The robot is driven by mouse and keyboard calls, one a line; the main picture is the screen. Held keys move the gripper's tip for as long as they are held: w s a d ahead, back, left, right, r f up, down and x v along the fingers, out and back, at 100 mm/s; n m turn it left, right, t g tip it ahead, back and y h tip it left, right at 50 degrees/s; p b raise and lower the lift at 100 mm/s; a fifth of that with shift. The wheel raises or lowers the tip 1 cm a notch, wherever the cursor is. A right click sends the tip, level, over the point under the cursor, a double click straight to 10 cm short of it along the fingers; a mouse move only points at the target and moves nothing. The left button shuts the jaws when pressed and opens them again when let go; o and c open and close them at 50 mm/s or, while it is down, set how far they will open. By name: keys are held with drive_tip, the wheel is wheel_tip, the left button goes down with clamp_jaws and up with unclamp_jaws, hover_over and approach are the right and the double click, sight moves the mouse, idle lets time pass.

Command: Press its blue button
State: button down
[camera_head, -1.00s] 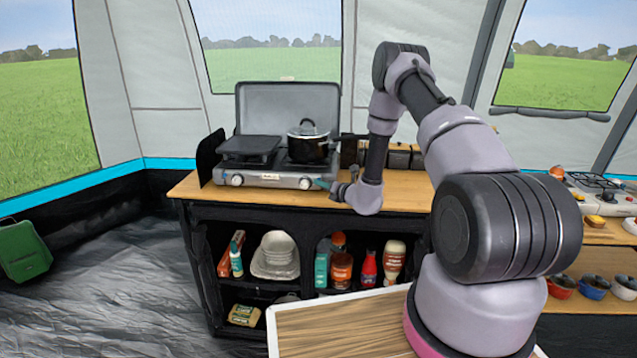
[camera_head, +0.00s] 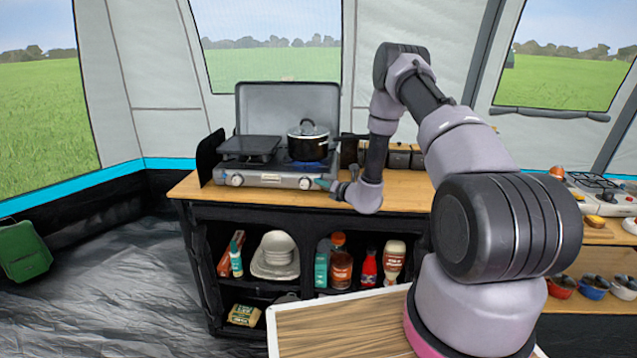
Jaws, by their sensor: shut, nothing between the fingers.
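A grey two-burner camping stove (camera_head: 268,180) with its lid raised stands on the wooden counter. A knob shows at each end of its front panel. A black lidded pot (camera_head: 308,146) sits on the right burner, with a blue flame (camera_head: 308,163) beneath it. My gripper (camera_head: 318,183) is shut and empty, its teal tip at the right end of the stove's front panel, beside the right knob (camera_head: 305,184). I cannot make out a blue button; the tip may cover it. I cannot tell whether the tip touches the panel.
The pot's handle juts right, near my wrist. Dark containers (camera_head: 400,157) stand behind my arm. Shelves below hold bowls (camera_head: 276,250) and several bottles. A second cooker (camera_head: 597,190) is at the far right. The counter front left of my gripper is clear.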

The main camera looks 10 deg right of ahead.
drive_tip(key=shift+s, duration=0.1)
drive_tip(key=shift+s+a, duration=0.25)
drive_tip(key=shift+s, duration=0.45)
drive_tip(key=shift+s+a, duration=0.25)
drive_tip(key=shift+s, duration=0.55)
drive_tip(key=shift+s+a, duration=0.3)
drive_tip(key=shift+s, duration=0.5)
drive_tip(key=shift+s+a, duration=0.25)
drive_tip(key=shift+s, duration=0.55)
